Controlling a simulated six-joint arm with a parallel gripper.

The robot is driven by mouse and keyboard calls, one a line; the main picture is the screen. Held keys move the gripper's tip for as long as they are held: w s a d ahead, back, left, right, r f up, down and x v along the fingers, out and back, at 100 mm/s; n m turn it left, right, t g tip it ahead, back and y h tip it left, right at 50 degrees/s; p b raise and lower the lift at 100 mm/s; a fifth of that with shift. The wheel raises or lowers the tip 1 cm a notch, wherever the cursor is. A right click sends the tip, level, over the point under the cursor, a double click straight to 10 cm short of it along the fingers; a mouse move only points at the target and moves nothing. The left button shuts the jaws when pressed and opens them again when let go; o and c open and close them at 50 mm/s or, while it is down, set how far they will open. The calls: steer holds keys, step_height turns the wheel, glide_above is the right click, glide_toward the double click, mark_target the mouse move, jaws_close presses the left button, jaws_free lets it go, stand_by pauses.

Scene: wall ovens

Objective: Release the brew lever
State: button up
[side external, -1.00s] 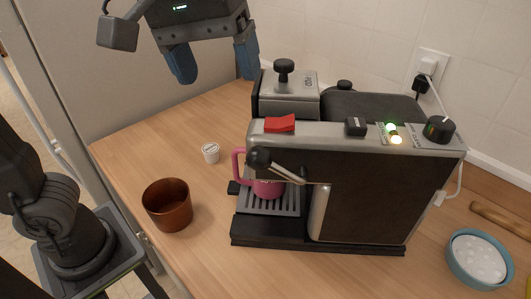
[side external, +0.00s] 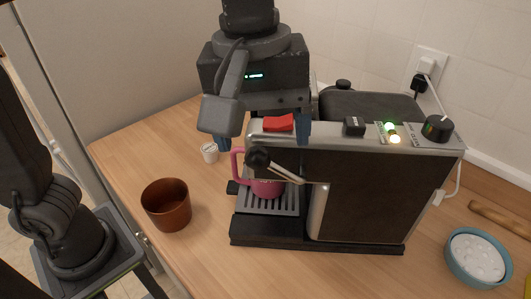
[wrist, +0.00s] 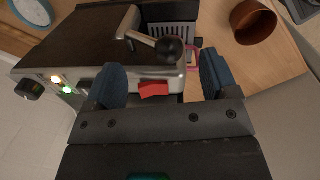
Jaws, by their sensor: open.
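A red paddle lever (side external: 278,123) sits on the top front edge of the espresso machine (side external: 360,195); I take it as the brew lever. It also shows in the wrist view (wrist: 154,89). A black-knobbed handle (side external: 258,158) with a metal stem juts from the machine's side. My gripper (side external: 263,138) is open and empty over the machine's front. Its blue fingers stand on either side of the red lever, apart from it, as the wrist view (wrist: 162,72) shows. A pink mug (side external: 266,187) stands on the drip tray under the front.
A brown cup (side external: 167,205) and a small white pod (side external: 209,153) stand on the counter at left. A blue bowl (side external: 455,270) of white contents is at lower right. Lit indicators (side external: 392,134) and a black dial (side external: 437,128) are on the machine's top.

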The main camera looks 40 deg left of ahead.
mark_target(265, 151)
steer(key=shift+w+d+f, duration=0.1)
steer(key=shift+w+f, duration=0.05)
steer(key=shift+f, duration=2.05)
